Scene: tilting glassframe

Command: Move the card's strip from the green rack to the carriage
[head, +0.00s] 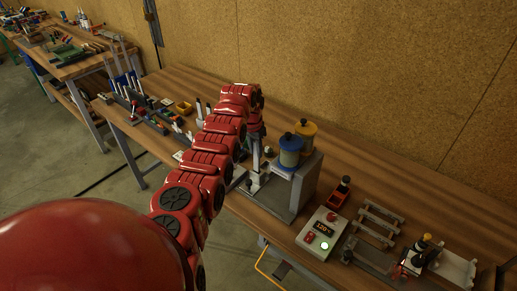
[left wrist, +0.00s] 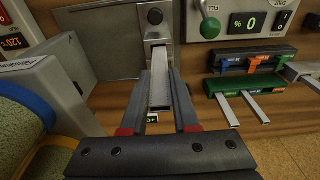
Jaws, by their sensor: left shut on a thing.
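My left gripper (left wrist: 162,82) is shut on a pale grey strip (left wrist: 160,92). The strip lies lengthwise between its dark fingers, and its far end points at a metal carriage (left wrist: 155,30) with a black knob. I cannot tell whether strip and carriage touch. The green rack (left wrist: 270,81) is to the right, with two pale strips (left wrist: 228,110) sticking out towards me. A small dark tag with green characters (left wrist: 152,117), perhaps the card, shows between the fingers. In the head view the left gripper (head: 256,158) points down at the bench, its tips small and partly hidden. My right gripper is out of view.
A panel with a green-knobbed lever (left wrist: 210,28) and a display reading 0 stands behind the rack. A grey stand with blue and yellow canisters (head: 290,150) is close beside the left gripper. A control box (head: 321,234) and metal racks (head: 375,222) are further right on the bench.

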